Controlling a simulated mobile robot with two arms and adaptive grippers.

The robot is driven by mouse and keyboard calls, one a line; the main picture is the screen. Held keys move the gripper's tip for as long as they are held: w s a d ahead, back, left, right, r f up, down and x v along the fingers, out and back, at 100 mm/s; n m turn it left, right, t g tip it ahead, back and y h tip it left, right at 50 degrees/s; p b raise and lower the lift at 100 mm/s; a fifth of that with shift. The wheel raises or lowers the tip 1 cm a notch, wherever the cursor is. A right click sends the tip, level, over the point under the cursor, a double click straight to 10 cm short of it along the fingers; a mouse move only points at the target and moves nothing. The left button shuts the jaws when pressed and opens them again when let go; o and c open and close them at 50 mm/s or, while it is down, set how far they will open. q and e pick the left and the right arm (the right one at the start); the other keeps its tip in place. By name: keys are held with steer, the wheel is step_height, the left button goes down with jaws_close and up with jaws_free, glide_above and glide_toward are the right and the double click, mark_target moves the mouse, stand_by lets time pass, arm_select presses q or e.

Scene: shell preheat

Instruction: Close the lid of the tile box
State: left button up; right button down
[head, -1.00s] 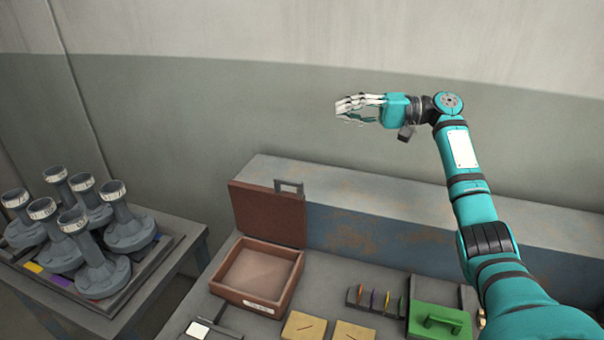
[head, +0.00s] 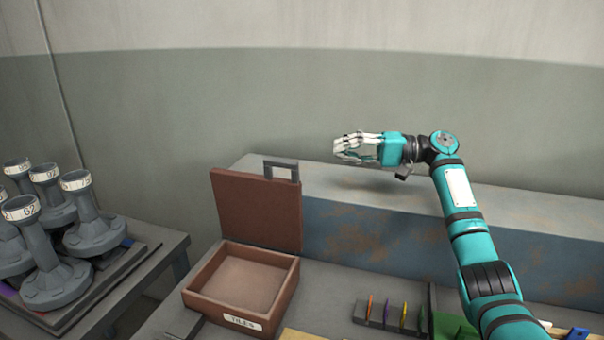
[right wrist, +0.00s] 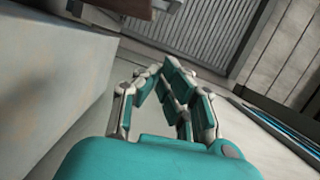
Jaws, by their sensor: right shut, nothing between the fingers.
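The tile box (head: 212,297) is a reddish-brown box with a label reading TILES on its front, standing on the grey bench. Its lid (head: 255,211) stands open and upright at the back, with a grey handle (head: 281,164) on its top edge. The inside of the box looks empty. My right gripper (head: 338,148) is up to the right of the lid handle, above the blue-grey ledge, apart from the box. Its fingers are shut and empty; they also show in the right wrist view (right wrist: 172,70). My left gripper is not in view.
A long blue-grey ledge (head: 420,235) runs behind the box along the wall. A rack of thin coloured pieces (head: 390,315) and a green item (head: 452,326) lie to the right on the bench. Several grey flanged posts (head: 85,215) stand on a side table at left.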

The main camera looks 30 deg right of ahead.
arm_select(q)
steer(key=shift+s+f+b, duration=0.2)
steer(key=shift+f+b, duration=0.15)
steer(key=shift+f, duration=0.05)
arm_select(e)
steer(key=w+a, duration=0.3)
steer(key=a, duration=0.8)
steer(key=shift+f, duration=0.3)
steer(key=shift+s+a, duration=0.1)
